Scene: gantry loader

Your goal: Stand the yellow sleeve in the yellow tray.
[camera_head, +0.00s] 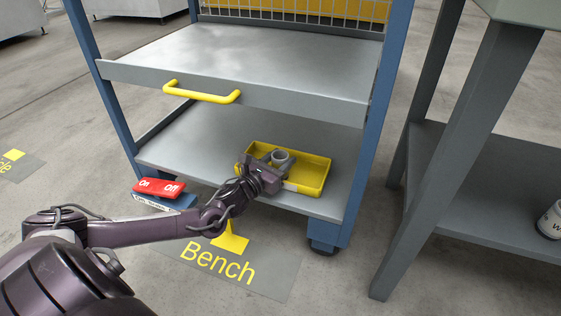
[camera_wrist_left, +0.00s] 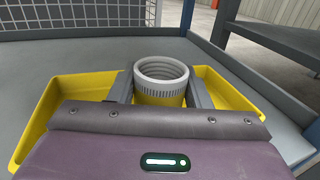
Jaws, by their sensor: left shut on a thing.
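The yellow tray (camera_head: 315,170) lies on the lower shelf of a blue-framed trolley; its yellow sides also show in the left wrist view (camera_wrist_left: 228,92). My left gripper (camera_head: 279,163) reaches over the tray's near side and is shut on the sleeve (camera_head: 282,155). In the left wrist view the sleeve (camera_wrist_left: 161,80) is upright between the two fingers, with a grey ribbed, open rim and a yellow body. It is inside the tray's outline. Its lower end is hidden, so I cannot tell whether it touches the tray floor. My right gripper is not in view.
The trolley's upper shelf (camera_head: 250,55), with a yellow handle (camera_head: 202,97), overhangs the back of the lower shelf (camera_head: 195,140). A red On/Off block (camera_head: 158,187) sits at the front left. A grey bench (camera_head: 480,185) stands to the right.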

